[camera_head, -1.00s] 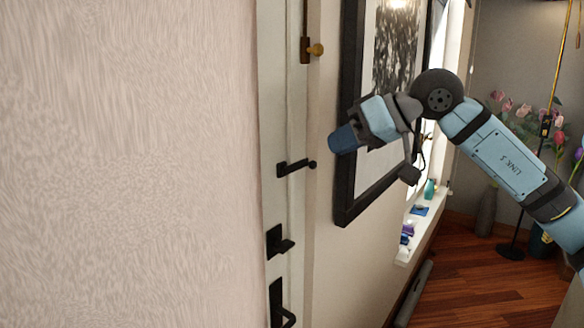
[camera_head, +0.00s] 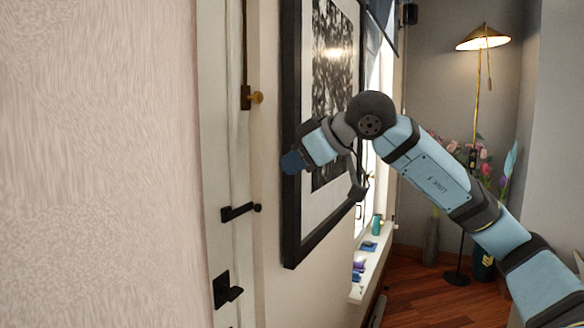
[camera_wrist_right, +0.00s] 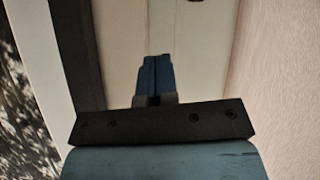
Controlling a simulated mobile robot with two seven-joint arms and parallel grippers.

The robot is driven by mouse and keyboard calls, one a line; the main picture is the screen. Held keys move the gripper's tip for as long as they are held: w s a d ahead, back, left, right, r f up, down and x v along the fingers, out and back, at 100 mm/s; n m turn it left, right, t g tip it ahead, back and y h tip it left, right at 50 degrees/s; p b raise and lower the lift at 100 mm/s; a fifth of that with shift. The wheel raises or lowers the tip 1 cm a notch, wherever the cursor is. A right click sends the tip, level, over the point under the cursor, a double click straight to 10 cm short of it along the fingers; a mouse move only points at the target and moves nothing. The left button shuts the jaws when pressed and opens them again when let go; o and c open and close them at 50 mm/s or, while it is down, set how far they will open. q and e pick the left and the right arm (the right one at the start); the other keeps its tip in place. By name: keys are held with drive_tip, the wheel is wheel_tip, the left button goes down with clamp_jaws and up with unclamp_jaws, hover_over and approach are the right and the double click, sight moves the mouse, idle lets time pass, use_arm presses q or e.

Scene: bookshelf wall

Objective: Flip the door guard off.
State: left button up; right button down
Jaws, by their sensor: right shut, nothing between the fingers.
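The black door guard (camera_head: 240,211) is a bar on the edge of the white door (camera_head: 217,150), reaching right across to a round knob on the frame. My right gripper (camera_head: 292,162) is in front of the framed picture, above and to the right of the guard and apart from it. In the right wrist view its blue fingers (camera_wrist_right: 154,78) are together with nothing between them, pointing at pale door or frame surfaces. A dark fitting at the top edge of that view is too cut off to identify. My left gripper is not in view.
A black-framed picture (camera_head: 291,215) hangs right of the door. A pinkish wall (camera_head: 100,160) fills the left. A sill (camera_head: 371,275) holds small items; a lamp (camera_head: 483,38) stands behind.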

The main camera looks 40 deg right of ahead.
hover_over(257, 205)
drive_tip(key=s, duration=0.3)
wheel_tip(257, 205, down, 4)
drive_tip(key=shift+w+d+p, duration=0.1)
drive_tip(key=shift+p, duration=0.25)
drive_tip(key=f, duration=0.2)
drive_tip(key=shift+w+d+f, duration=0.1)
drive_tip(key=shift+w+f, duration=0.2)
drive_tip(key=shift+w+d+f, duration=0.1)
drive_tip(key=shift+w+f, duration=0.05)
drive_tip(key=shift+f, duration=0.45)
drive_tip(key=shift+f+m+y+b, duration=0.4)
drive_tip(key=shift+f+b, duration=0.05)
drive_tip(key=shift+b, duration=0.2)
drive_tip(key=shift+w+d, duration=0.1)
drive_tip(key=shift+d, duration=0.2)
drive_tip(key=shift+a+r, duration=0.2)
drive_tip(key=shift+r+p, duration=0.65)
drive_tip(key=shift+p, duration=0.05)
